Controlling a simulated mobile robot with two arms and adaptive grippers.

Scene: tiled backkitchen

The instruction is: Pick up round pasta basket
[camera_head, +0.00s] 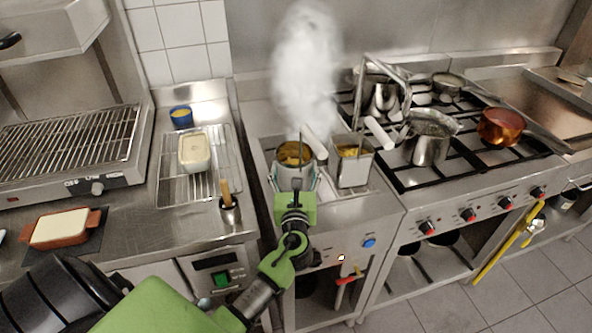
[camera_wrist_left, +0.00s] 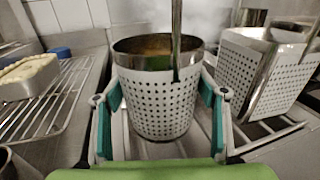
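The round pasta basket (camera_head: 295,180) is a perforated metal cylinder with an upright handle and yellow-brown food inside. It is at the pasta cooker, left of a square basket (camera_head: 354,170). In the left wrist view the round basket (camera_wrist_left: 160,105) stands upright in the middle. My left gripper (camera_head: 294,187) reaches it from the front. The square basket also shows in the wrist view (camera_wrist_left: 252,75). My right gripper is not in view.
Steam (camera_head: 305,55) rises behind the baskets. A stove (camera_head: 440,180) with several pots is on the right. A wire rack (camera_head: 172,180) with a filled container (camera_head: 195,150) and a blue cup (camera_head: 181,117) are on the left counter. A brown dish (camera_head: 64,229) sits farther left.

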